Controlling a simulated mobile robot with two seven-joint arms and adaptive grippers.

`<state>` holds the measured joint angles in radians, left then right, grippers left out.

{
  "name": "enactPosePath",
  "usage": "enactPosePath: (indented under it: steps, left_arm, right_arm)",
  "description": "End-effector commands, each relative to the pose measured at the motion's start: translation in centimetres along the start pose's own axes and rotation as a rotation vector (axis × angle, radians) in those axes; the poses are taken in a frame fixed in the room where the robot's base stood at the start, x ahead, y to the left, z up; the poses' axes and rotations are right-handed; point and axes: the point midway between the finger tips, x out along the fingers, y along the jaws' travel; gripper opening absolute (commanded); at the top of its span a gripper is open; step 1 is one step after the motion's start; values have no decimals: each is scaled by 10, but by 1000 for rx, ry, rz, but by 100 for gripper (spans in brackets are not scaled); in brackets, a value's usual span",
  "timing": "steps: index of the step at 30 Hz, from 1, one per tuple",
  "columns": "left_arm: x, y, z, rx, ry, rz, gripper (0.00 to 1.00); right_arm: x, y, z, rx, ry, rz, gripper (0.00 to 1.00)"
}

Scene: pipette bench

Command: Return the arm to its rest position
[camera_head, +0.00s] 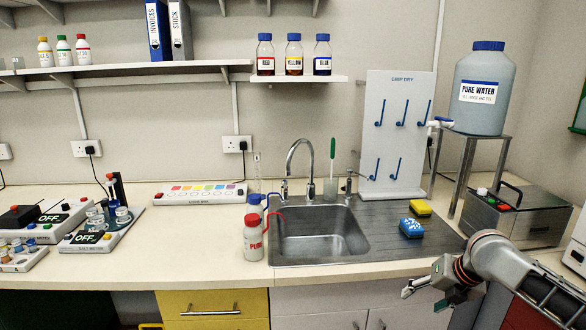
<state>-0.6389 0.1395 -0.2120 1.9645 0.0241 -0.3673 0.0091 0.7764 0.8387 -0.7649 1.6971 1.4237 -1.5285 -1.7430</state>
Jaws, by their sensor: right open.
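My right arm comes in from the lower right. My right gripper (424,294) is open and empty. It hangs in front of the counter's front edge, to the right of and below the sink, with its fingers towards the left and down. It appears to touch nothing. My left gripper and left arm are not in view.
The counter holds a metal sink (318,242), two wash bottles (253,240), sponges (411,228), meters (100,228), and a metal machine (517,214). A water tank (483,90) stands on a metal stand. A drip rack (396,135) stands behind the sink.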

Motion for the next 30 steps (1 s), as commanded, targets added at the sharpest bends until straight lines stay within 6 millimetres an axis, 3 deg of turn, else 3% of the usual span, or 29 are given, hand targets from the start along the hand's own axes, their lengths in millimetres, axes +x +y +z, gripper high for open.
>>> enactPosePath:
  steps: [1, 6, 13, 20, 30]
  left_arm:
    - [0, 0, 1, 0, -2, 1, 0]
    - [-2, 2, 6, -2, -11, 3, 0]
    - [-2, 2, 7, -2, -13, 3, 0]
    - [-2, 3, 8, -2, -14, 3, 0]
    - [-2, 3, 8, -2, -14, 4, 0]
  right_arm:
    - [22, 9, -23, 76, 12, 30, 56]
    - [74, 37, -85, 406, 14, 144, 56]
    - [117, 59, -168, 895, 45, 292, 56]
    - [132, 56, -244, 1404, 80, 418, 56]
    - [115, 5, -340, 2087, 84, 567, 56]
